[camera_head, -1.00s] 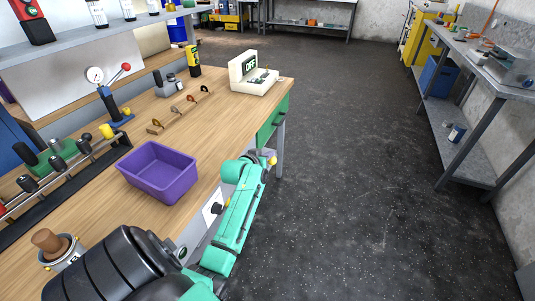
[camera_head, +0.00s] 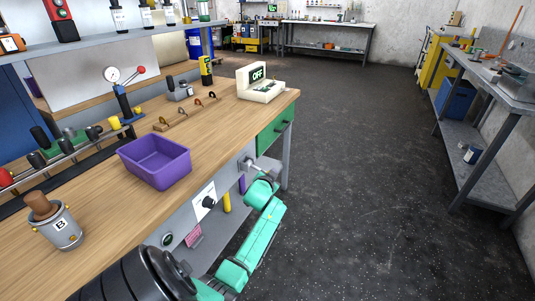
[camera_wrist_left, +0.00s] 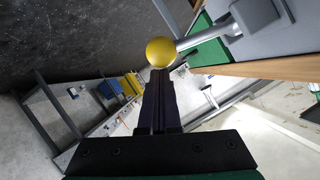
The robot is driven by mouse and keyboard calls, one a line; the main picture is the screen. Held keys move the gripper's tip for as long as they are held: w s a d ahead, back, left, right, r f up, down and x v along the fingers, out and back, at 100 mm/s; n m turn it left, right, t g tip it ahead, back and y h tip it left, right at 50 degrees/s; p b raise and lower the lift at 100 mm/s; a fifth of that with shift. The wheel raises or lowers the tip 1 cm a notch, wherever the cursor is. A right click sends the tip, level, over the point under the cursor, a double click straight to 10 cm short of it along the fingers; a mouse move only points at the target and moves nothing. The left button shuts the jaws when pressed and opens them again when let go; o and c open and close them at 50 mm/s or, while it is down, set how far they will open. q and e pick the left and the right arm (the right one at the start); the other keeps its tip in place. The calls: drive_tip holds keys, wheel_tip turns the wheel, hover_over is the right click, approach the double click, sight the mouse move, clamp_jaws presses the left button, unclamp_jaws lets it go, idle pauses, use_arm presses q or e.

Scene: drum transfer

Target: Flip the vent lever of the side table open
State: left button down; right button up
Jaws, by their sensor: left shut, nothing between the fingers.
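The vent lever (camera_wrist_left: 207,37) shows in the left wrist view as a grey rod with a yellow ball at its end, fixed to a grey block on the side of the table. In the head view its grey mount (camera_head: 248,164) shows on the table's front face, below the green drawer, and the yellow ball is hidden. My left gripper (camera_wrist_left: 158,76) is shut and empty, with its black fingertips right at the yellow ball. I cannot tell if they touch it. In the head view the left gripper (camera_head: 264,174) is beside the lever, mostly hidden by my wrist.
The wooden workbench (camera_head: 215,122) carries a purple bin (camera_head: 156,162), a grey drum marked B (camera_head: 64,229) and a cream device reading OFF (camera_head: 258,84). The floor to the right is open, with a shelf (camera_head: 480,120) beyond.

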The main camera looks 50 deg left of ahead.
use_arm(q)
drive_tip(key=f+b, duration=0.2)
drive_tip(key=f+m+y+b, duration=0.1)
drive_tip(key=shift+a+f, duration=0.25)
drive_tip(key=shift+a, duration=0.05)
use_arm(e)
drive_tip(key=f, duration=0.1)
drive_tip(key=a+f, duration=0.1)
drive_tip(key=f, duration=0.1)
drive_tip(key=shift+a+f, duration=0.3)
drive_tip(key=shift+f, duration=0.1)
drive_tip(key=shift+d, duration=0.3)
